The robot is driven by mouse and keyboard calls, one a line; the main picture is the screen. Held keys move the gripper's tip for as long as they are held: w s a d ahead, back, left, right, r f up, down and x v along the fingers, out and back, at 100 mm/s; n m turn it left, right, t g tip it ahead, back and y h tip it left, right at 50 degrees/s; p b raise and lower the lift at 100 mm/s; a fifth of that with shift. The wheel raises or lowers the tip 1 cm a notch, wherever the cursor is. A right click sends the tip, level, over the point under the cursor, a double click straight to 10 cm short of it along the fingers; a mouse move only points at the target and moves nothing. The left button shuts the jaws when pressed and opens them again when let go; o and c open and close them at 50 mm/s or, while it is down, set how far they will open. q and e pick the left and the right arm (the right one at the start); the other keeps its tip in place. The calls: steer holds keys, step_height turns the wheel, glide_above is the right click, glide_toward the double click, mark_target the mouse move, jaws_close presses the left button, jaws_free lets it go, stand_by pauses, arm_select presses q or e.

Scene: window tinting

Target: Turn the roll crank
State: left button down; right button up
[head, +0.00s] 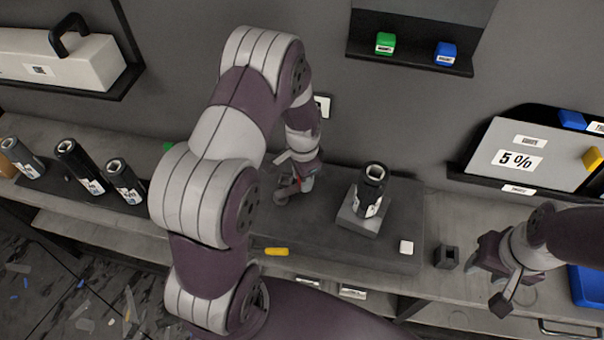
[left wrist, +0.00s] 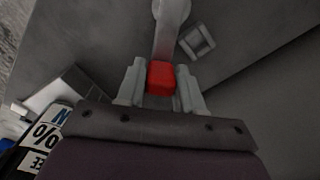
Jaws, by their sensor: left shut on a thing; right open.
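The roll crank's red knob (left wrist: 160,78) sits between my left gripper's fingers in the left wrist view, with its grey crank arm (left wrist: 168,35) running up from it. My left gripper (head: 294,188) is shut on this knob over the dark bench platform; in the head view my own arm and fingers hide most of the crank. A black film roll (head: 373,185) with a white label stands upright on a grey block to the right of the crank. My right gripper (head: 490,285) is open and empty at the right, over the bench's front area.
A small dark holder (head: 447,257) stands by my right gripper. A blue bin (head: 585,290) is at the right edge.

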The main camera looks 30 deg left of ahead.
arm_select(q)
steer(key=shift+w+r, duration=0.1)
steer(key=c, duration=0.8)
jaws_free()
step_height(320, 180, up, 13)
steer(key=b, duration=0.2)
steer(key=shift+f, duration=0.2)
